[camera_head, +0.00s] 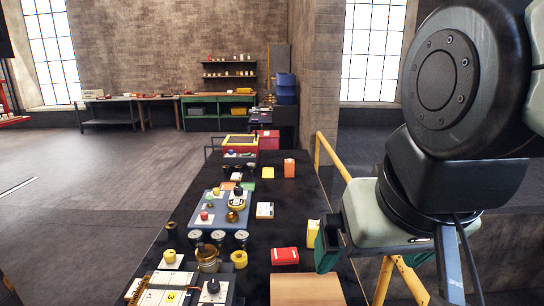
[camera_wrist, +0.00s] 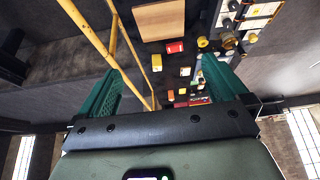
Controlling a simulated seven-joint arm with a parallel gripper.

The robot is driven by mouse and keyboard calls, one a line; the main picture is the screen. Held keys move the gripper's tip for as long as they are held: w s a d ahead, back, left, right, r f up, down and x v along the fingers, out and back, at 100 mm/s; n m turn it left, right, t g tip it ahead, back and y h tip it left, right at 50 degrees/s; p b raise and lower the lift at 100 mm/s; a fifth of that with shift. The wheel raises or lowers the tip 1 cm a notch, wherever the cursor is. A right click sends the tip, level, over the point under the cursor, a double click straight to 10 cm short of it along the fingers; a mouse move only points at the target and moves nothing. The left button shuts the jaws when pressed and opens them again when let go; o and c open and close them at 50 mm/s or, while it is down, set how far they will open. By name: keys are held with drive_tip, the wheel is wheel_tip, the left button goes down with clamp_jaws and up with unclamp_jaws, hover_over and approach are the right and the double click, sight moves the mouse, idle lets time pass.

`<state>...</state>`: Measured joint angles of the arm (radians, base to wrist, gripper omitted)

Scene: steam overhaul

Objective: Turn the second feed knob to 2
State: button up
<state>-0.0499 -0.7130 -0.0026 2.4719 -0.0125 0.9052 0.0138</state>
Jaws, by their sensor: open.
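I cannot tell for sure which knob is the second feed knob. A blue-grey board (camera_head: 215,216) farther back carries red, green and dark-and-yellow fittings. Knob pointers and scale marks are too small to read. My gripper (camera_wrist: 158,88) is open and empty in the wrist view, its green fingers wide apart. In the head view its green finger (camera_head: 327,246) is at the bench's right side, away from the knobs.
A brown board (camera_head: 306,289), a red box (camera_head: 285,256), a yellow box (camera_head: 313,232) and an orange box (camera_head: 290,168) lie on the dark bench. Several gauges and a brass fitting (camera_head: 207,259) crowd its left side. A yellow rail (camera_head: 333,158) runs along the right.

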drive_tip(key=shift+s+d+f, duration=0.1)
drive_tip(key=shift+s+d, duration=0.05)
drive_tip(key=shift+s, duration=0.1)
drive_tip(key=shift+c, duration=1.1)
drive_tip(key=shift+w, duration=0.25)
drive_tip(key=shift+c, duration=1.1)
drive_tip(key=w+a+g, duration=0.1)
drive_tip(key=w+a, duration=0.1)
drive_tip(key=w, duration=0.1)
drive_tip(key=w+a+g, duration=0.1)
drive_tip(key=w, duration=0.2)
drive_tip(key=w+a, duration=0.2)
drive_tip(key=w, duration=0.1)
drive_tip(key=shift+w+a+g, duration=0.3)
drive_tip(key=shift+g, duration=0.1)
drive_tip(key=shift+c, duration=1.3)
drive_tip(key=m+g, duration=0.2)
drive_tip(key=g, duration=0.5)
hover_over(208, 305)
drive_tip(key=w, duration=0.4)
wheel_tip(208, 305, down, 22)
drive_tip(key=x, duration=1)
drive_tip(key=shift+s+d+f, duration=0.1)
drive_tip(key=shift+f, duration=0.3)
